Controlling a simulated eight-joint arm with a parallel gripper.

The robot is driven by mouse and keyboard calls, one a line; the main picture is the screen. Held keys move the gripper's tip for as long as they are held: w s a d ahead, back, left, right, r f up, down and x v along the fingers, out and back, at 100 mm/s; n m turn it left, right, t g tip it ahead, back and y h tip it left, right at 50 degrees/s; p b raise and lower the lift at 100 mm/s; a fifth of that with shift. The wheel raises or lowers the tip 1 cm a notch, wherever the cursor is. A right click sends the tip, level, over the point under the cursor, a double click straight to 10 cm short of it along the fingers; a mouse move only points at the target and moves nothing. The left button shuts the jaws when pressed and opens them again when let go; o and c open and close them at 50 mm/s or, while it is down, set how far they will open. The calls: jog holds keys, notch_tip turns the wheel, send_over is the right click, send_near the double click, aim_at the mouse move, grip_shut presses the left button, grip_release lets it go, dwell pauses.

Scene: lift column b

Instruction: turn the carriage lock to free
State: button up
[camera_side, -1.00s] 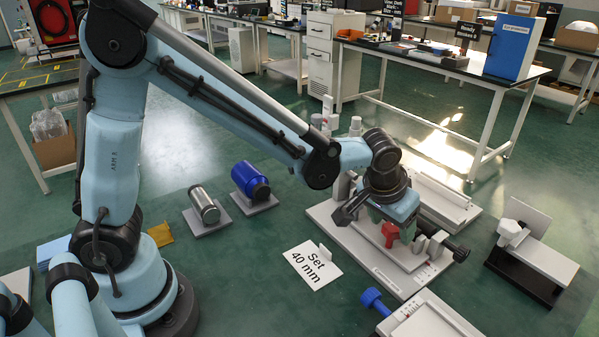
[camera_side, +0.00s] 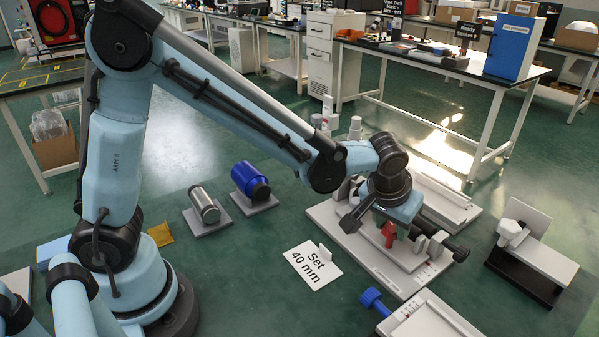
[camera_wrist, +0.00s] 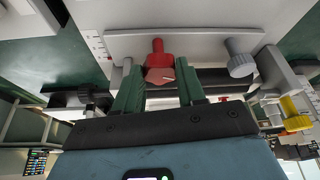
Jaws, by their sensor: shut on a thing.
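The carriage lock appears as a red knob (camera_wrist: 157,62) on a pale carriage plate in the wrist view. It also shows in the side view as a small red shape (camera_side: 389,234) below my wrist. My gripper (camera_wrist: 160,82) has its two green fingers on either side of the red knob and is shut on it. The fingers hide parts of its sides. In the side view my wrist is low over the pale base plate (camera_side: 350,238), and the fingertips are mostly hidden. I cannot read any lock or free marking.
A grey knob (camera_wrist: 240,62) is close to the right of the red one, and a yellow part (camera_wrist: 291,110) is farther right. A "Set 40 mm" card (camera_side: 312,265) lies left of the base plate. A blue-knobbed fixture (camera_side: 373,302) is in front.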

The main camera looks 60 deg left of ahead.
jog(key=shift+n+y, duration=0.3)
jog(key=shift+n, duration=0.5)
jog(key=o, duration=1.1)
jog(key=shift+c, duration=0.2)
jog(key=v, duration=1.2)
jog(key=shift+w+d+r, duration=0.1)
